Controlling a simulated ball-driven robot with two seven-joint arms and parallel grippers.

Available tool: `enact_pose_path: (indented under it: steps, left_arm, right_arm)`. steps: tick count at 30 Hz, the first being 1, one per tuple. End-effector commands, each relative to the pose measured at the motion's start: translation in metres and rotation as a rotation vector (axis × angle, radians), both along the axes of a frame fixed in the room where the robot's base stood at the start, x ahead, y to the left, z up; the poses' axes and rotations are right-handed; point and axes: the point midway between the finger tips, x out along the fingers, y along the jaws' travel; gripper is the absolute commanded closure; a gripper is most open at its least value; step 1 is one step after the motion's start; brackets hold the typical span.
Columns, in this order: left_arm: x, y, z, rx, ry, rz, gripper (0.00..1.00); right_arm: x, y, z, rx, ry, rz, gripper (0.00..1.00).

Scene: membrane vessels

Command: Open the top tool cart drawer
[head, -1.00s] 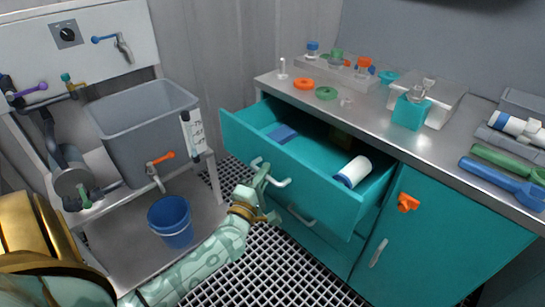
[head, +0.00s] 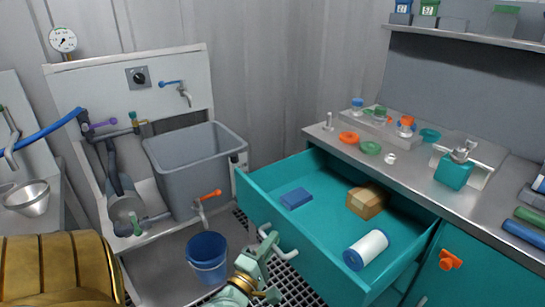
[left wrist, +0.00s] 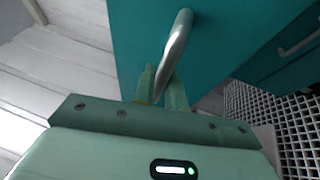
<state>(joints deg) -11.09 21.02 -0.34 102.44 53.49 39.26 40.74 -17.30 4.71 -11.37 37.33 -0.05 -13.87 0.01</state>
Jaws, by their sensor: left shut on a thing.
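The teal top drawer (head: 262,207) of the tool cart stands pulled well out, its inside visible. It holds a blue block (head: 296,198), a cardboard box (head: 366,201) and a white roll with blue ends (head: 367,249). My left gripper (head: 266,246) is at the drawer front and shut on the metal drawer handle (head: 288,250). In the left wrist view, the fingers (left wrist: 162,88) close around one end of the handle (left wrist: 178,40). My right gripper is not in view.
The cart's steel top (head: 395,172) carries coloured rings, jars and a teal block. A grey sink (head: 195,170) and a blue bucket (head: 207,257) stand to the left. An orange latch (head: 449,260) is on the cart door. Grated floor (head: 285,280) lies below.

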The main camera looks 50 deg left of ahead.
Motion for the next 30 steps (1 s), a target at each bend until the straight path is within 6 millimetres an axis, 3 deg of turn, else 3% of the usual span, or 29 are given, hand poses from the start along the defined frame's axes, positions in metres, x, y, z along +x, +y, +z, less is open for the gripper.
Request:
enact_pose_path:
  steps: [4,5,6,17,23,30]
  left_arm:
    - [0.000,0.000,-0.002,-0.001,0.004,0.000,1.00]
    - [0.000,0.000,-0.002,-0.001,0.004,0.000,0.85]
    - [0.000,0.000,-0.002,-0.001,0.004,0.000,0.79]
    - [-0.005,-0.002,-0.001,0.000,0.003,0.000,0.79]
    - [-0.041,-0.014,-0.007,0.000,0.005,-0.001,0.79]
    - [-0.103,-0.034,-0.019,-0.002,0.006,-0.001,0.79]
  right_arm:
    - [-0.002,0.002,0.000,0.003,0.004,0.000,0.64]
    - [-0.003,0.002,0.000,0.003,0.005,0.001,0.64]
    - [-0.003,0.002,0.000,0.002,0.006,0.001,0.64]
    - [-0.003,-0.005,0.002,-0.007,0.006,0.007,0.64]
    - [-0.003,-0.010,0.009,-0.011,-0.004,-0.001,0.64]
    - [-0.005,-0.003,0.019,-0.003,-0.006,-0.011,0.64]
